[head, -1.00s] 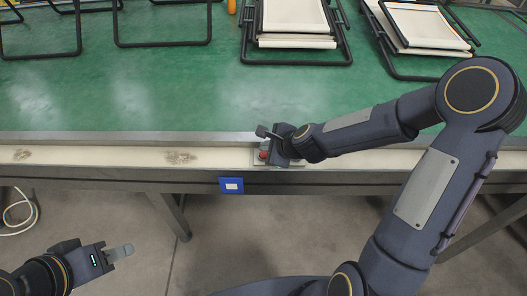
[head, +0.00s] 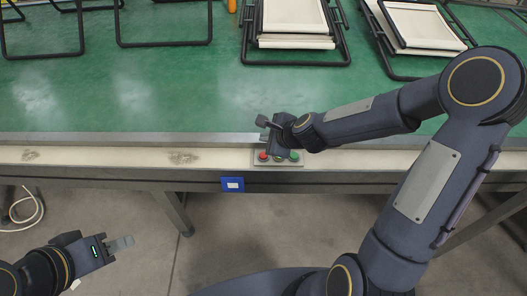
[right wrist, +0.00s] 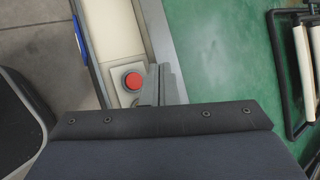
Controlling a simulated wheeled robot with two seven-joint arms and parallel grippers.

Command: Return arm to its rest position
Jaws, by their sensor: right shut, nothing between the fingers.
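My right arm reaches in from the right in the head view. Its gripper (head: 264,130) is shut and empty, just above the button panel (head: 299,161) on the table's front rail. The panel carries a red button (head: 263,155) and a green button (head: 295,155). In the right wrist view the red button (right wrist: 132,81) lies beside the right gripper's grey fingers (right wrist: 160,84), apart from them. My left gripper (head: 122,243) is at the lower left, in front of the table and over the floor. Whether its fingers are parted is unclear.
The green table (head: 150,85) holds folded loungers with white panels (head: 294,17) at the back and black frames (head: 165,42) at the back left. A blue box (head: 232,184) hangs on the front rail. A white cable (head: 38,207) lies at the left. The table's middle is clear.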

